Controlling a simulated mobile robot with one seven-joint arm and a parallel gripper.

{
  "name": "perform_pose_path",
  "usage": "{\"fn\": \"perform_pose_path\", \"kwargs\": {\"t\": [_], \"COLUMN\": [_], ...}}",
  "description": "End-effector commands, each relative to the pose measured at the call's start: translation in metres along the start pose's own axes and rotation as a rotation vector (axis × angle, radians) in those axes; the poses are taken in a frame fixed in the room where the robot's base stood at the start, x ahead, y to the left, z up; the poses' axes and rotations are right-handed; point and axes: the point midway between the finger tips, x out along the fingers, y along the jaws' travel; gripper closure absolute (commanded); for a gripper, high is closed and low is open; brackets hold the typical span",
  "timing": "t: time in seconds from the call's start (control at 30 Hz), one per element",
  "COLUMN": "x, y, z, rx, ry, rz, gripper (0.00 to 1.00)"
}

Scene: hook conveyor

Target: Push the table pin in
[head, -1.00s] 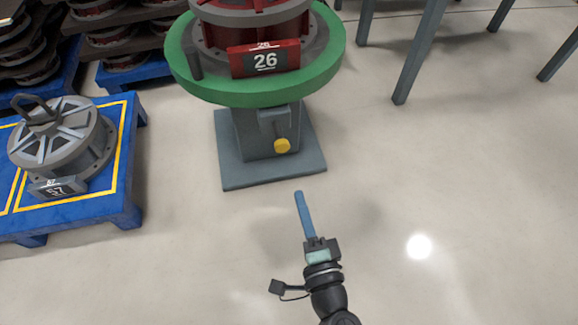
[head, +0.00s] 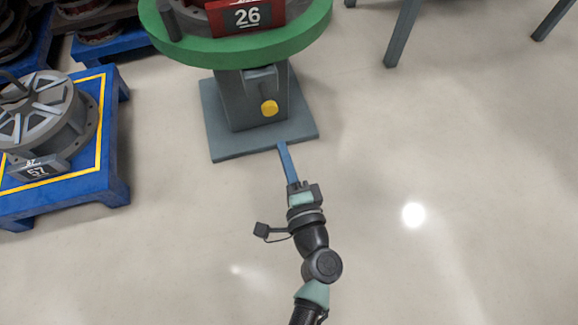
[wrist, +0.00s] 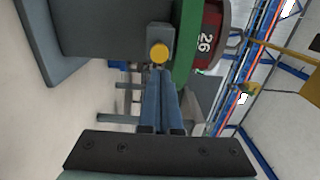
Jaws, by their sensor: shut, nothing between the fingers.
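The table pin is a yellow round knob (head: 269,108) on the front of the grey pedestal (head: 237,100) under the green round table (head: 245,48). It sticks out from a small grey block. My gripper (head: 283,148) has long blue fingers, shut and empty, in front of and below the knob in the head view. In the wrist view the knob (wrist: 159,52) lies just beyond the fingertips (wrist: 160,72). A gap seems to remain, but I cannot tell how wide it is.
A red part with a "26" plate (head: 247,16) sits on the green table. A blue pallet (head: 95,178) with a grey drum (head: 45,112) stands at the left. Grey table legs (head: 407,35) are at the upper right. The floor on the right is clear.

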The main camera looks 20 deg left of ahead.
Motion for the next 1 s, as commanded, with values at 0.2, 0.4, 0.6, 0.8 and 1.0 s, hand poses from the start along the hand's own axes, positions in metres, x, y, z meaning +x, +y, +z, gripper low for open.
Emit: {"fn": "perform_pose_path", "kwargs": {"t": [0.2,0.4,0.6,0.8,1.0], "x": [0.047,0.074,0.083,0.083,0.091], "y": [0.002,0.001,0.001,0.000,0.002], "z": [0.001,0.000,0.000,0.000,0.000], "rx": [-0.002,-0.001,0.000,0.000,-0.002], "ry": [-0.004,-0.001,0.000,0.000,-0.002], "rz": [-0.003,-0.001,0.001,0.001,0.000], "gripper": [1.00,1.00,1.00,1.00,1.00]}}
